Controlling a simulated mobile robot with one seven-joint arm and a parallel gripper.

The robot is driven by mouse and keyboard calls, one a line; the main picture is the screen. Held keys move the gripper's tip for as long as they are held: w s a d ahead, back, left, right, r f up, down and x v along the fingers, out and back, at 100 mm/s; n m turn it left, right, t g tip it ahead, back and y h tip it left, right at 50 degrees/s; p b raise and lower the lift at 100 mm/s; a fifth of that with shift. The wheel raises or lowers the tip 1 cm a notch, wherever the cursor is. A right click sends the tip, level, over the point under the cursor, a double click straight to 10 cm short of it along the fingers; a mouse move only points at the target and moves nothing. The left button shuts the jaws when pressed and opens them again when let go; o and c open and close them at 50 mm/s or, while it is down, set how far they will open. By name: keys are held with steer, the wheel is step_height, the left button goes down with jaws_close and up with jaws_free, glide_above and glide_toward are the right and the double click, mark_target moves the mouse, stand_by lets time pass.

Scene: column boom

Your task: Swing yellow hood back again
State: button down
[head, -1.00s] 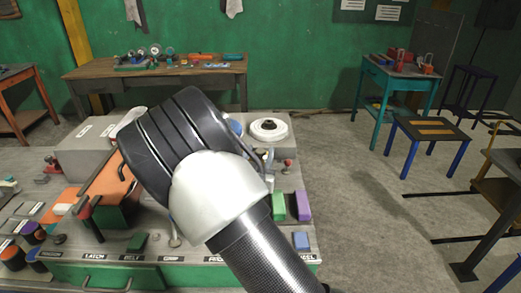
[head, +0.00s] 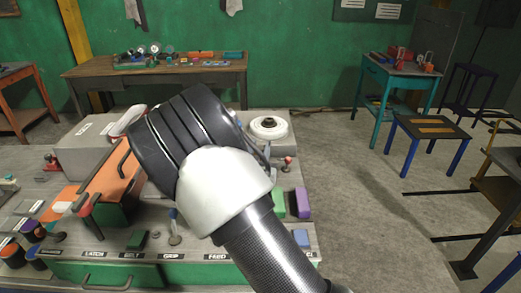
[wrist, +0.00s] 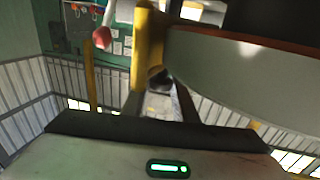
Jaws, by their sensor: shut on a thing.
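In the wrist view a yellow piece (wrist: 148,50), which looks like part of the yellow hood, stands just ahead of my gripper (wrist: 160,100). My gripper is shut on it; the exact contact is blurred and dark. A large pale curved body with a reddish rim (wrist: 240,85) fills the right of that view; I cannot tell whether it belongs to the hood. In the head view my own arm covers the gripper and the yellow hood.
The bench (head: 150,240) carries an orange cover with a bar handle (head: 108,180), a grey box (head: 85,150), a white round part (head: 268,127), and green and purple blocks (head: 302,203). A teal table (head: 400,75) stands back right.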

steer(key=shift+w+a+f+n+y+b, duration=0.2)
steer(key=shift+w+n+y+b, duration=0.45)
steer(key=shift+y+b, duration=0.4)
steer(key=shift+w+a+r+n+y+b, duration=0.15)
steer(key=shift+a+n+y+b, duration=0.1)
steer(key=shift+n+y+b, duration=0.25)
steer(key=shift+w+a+r+n+y+b, duration=0.15)
steer(key=shift+a+n+y, duration=0.1)
steer(key=shift+y, duration=0.4)
steer(key=c, duration=1.4)
jaws_free()
steer(key=shift+f, duration=0.1)
step_height(320, 180, up, 10)
steer(key=shift+c, duration=0.6)
